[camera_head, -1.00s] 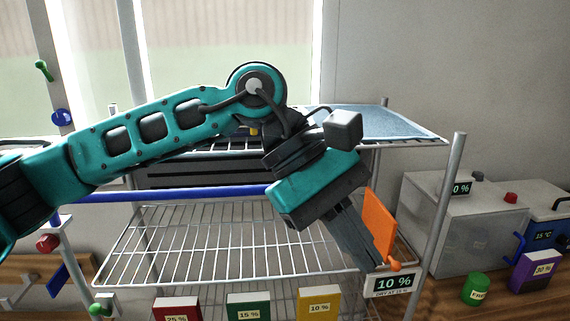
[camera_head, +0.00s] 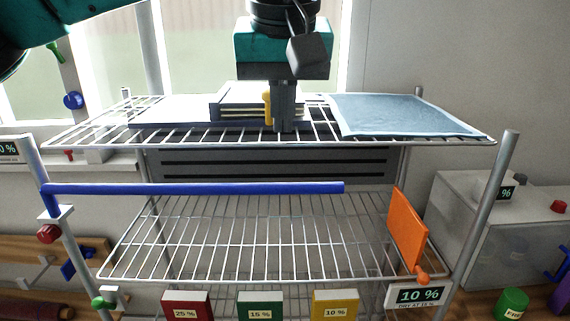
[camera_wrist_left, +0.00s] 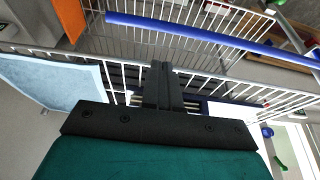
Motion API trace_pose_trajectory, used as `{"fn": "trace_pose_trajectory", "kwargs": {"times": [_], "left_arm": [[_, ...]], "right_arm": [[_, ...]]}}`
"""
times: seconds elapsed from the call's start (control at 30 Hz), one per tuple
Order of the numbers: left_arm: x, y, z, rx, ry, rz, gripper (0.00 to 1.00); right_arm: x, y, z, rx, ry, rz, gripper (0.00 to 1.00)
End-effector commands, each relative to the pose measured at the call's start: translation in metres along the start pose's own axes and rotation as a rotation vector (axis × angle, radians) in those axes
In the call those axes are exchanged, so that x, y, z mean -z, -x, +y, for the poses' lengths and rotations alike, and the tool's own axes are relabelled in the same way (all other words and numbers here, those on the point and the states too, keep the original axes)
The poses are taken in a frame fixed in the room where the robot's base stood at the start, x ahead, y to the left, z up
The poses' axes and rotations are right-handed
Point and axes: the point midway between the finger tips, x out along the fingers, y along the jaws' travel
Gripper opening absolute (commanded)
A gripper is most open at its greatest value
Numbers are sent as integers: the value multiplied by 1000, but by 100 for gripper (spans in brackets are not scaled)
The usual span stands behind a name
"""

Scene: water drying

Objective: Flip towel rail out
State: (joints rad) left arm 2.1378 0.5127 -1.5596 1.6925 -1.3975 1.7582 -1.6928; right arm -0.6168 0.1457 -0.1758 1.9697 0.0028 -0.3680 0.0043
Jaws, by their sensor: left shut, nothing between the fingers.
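The towel rail is a long blue bar (camera_head: 200,188). It runs level across the rack from a white bracket on the left front post, below the top shelf, and its free end lies right of centre. The rail also crosses the upper part of the left wrist view (camera_wrist_left: 210,40). My left gripper (camera_head: 284,128) points down at the top wire shelf, near its middle, above and apart from the rail. Its fingers are shut and empty, and they show in the left wrist view (camera_wrist_left: 160,70). My right gripper is not in view.
A light blue cloth (camera_head: 400,114) lies on the top shelf's right side. A book-like stack (camera_head: 240,101) and a yellow item (camera_head: 267,108) are beside my fingers. An orange panel (camera_head: 407,228) stands at the lower right. The middle wire shelf (camera_head: 230,240) is bare.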

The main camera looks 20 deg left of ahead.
Motion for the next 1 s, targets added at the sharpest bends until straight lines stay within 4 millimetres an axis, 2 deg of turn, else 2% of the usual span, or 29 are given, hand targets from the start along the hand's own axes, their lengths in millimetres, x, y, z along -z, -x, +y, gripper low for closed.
{"fn": "trace_pose_trajectory", "kwargs": {"times": [0.13, 0.23, 0.5, 0.7, 1.0], "left_arm": [[0, -4, 0, 0, 1, -2, 0], [0, -16, 0, 0, 1, -3, 0], [-1, -65, 0, -1, 1, -4, 0], [-1, -92, 1, -2, 1, -4, 0], [-1, -101, 1, -3, 0, -1, 0]], "right_arm": [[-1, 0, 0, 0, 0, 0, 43], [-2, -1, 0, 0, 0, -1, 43], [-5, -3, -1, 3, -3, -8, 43], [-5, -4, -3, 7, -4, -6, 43], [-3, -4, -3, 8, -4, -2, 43]]}}
